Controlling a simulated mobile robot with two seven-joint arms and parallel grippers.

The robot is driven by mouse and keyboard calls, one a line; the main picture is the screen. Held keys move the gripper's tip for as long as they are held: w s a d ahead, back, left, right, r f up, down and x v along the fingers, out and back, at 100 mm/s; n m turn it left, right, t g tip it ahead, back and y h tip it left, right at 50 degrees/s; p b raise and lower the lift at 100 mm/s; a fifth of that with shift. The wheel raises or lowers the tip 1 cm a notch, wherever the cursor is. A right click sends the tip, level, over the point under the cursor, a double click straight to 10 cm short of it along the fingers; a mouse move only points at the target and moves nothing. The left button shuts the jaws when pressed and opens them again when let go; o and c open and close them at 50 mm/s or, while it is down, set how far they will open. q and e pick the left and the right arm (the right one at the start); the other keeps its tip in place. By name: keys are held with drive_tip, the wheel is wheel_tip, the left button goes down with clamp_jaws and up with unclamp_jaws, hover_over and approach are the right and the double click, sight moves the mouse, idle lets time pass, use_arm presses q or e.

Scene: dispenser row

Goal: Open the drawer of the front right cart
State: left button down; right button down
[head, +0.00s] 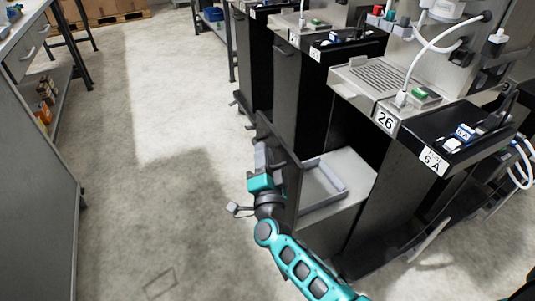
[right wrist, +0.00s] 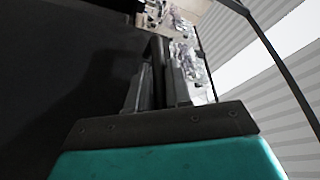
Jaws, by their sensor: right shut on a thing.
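The front right cart (head: 385,205) is dark with a grey top, marked 26 and 6 A. Its drawer (head: 340,198) stands pulled out toward the left, with a light grey inside and a shallow tray in it. The drawer's dark front panel (head: 291,185) faces the aisle. My right gripper (head: 261,157) is at the outer side of this panel. In the right wrist view its fingers (right wrist: 158,85) are shut on a dark upright bar, the drawer handle (right wrist: 157,48). The gripper and arm hide part of the panel. My left gripper is not in view.
More dark carts (head: 300,90) stand in a row behind, shut. A grey workbench (head: 35,190) runs along the left. The concrete floor (head: 165,150) between is clear. Cables and a white tube (head: 425,55) hang above the front cart.

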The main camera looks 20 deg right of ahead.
drive_tip(key=c, duration=1.4)
unclamp_jaws()
